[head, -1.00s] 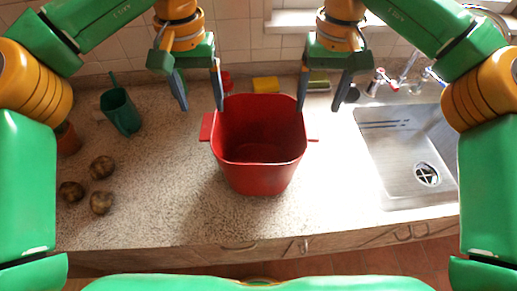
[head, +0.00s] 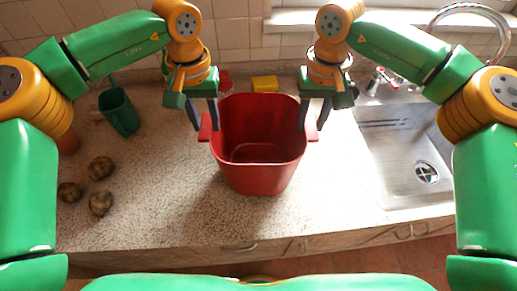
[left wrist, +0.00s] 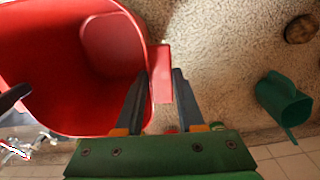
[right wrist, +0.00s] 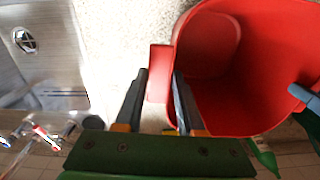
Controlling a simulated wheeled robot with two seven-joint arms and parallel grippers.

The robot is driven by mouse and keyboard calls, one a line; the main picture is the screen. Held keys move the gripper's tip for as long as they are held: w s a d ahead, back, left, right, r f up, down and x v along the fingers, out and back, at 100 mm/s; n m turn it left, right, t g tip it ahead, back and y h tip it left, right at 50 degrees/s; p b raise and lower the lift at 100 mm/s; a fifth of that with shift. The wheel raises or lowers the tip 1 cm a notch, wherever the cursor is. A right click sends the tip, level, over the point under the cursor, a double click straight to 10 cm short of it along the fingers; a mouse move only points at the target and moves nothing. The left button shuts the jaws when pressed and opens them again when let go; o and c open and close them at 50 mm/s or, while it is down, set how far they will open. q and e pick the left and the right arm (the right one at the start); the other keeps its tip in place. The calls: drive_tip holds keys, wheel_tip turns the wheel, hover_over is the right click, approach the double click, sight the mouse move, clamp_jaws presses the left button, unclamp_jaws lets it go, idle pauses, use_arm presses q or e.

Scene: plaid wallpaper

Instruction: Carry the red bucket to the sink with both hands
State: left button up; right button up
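The red bucket (head: 258,170) stands upright on the speckled counter, empty, with a flat handle on each side. My left gripper (head: 206,118) is at its left handle; in the left wrist view the open fingers (left wrist: 155,88) lie either side of the handle (left wrist: 162,72). My right gripper (head: 311,120) is at its right handle; in the right wrist view the open fingers (right wrist: 160,88) lie either side of that handle (right wrist: 159,75). A gap shows between fingers and handle on at least one side. The metal sink (head: 398,150) is to the right of the bucket.
A green cup (head: 120,112) and several brown potatoes (head: 100,202) are on the left of the counter. A yellow sponge (head: 265,83) lies behind the bucket. The faucet (head: 480,15) rises behind the sink. Counter between bucket and sink is clear.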

use_arm(q)
clamp_jaws()
use_arm(e)
clamp_jaws()
